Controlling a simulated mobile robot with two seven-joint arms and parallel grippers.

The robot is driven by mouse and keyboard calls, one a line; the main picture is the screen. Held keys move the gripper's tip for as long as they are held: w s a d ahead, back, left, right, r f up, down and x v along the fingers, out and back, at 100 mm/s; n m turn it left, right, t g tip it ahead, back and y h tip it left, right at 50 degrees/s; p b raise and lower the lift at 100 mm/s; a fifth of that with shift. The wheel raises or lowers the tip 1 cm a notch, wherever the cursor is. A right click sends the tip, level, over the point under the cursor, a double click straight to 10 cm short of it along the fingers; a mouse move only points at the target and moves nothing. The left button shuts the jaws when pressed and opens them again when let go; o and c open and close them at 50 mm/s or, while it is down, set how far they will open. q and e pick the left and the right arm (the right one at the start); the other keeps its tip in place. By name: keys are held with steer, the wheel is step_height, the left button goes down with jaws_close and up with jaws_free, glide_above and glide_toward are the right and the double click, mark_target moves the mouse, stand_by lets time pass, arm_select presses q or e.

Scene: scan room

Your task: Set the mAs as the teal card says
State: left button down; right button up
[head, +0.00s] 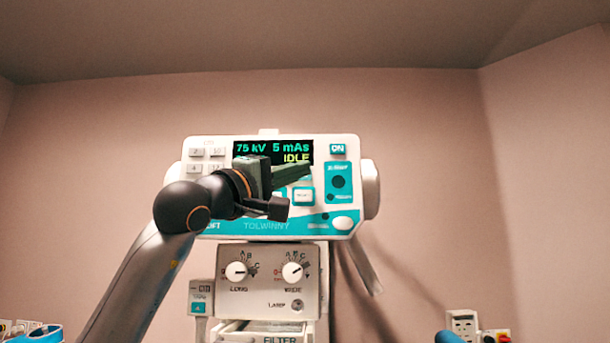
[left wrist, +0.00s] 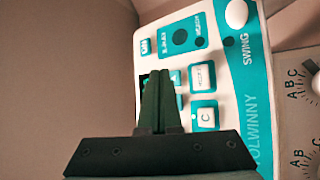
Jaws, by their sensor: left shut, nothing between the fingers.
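The white and teal control panel (head: 348,150) faces me. Its display (head: 320,150) reads 75 kV, 5 mAs and IDLE. Grey number keys (head: 217,152) show at its left, partly behind my arm. My left gripper (head: 306,170) is shut and empty in front of the panel, just below the display, hiding some keys. In the left wrist view its closed fingers (left wrist: 160,76) point at the keys beside a C button (left wrist: 205,116); I cannot tell whether they touch. I cannot make out a readable teal card. My right gripper is not in view.
Below the panel is a box with two dials (head: 268,284) and a lamp button. Wall sockets (head: 463,323) sit low at the right. Free air lies right of the panel.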

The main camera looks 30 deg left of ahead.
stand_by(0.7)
arm_select(q)
steer(key=shift+w+a+p, duration=0.25)
steer(key=shift+w+p, duration=0.1)
steer(key=shift+w, duration=0.05)
steer(key=shift+w+a+p, duration=0.2)
steer(key=shift+w+p, duration=0.1)
stand_by(0.6)
stand_by(0.3)
steer(key=shift+s+d+b, duration=0.3)
steer(key=shift+s+d, duration=0.15)
steer(key=shift+s, duration=0.25)
steer(key=s+d, duration=0.1)
steer(key=s+b, duration=0.1)
steer(key=s, duration=0.1)
steer(key=s+d, duration=0.1)
steer(key=shift+s+d, duration=0.15)
steer(key=shift+d, duration=0.15)
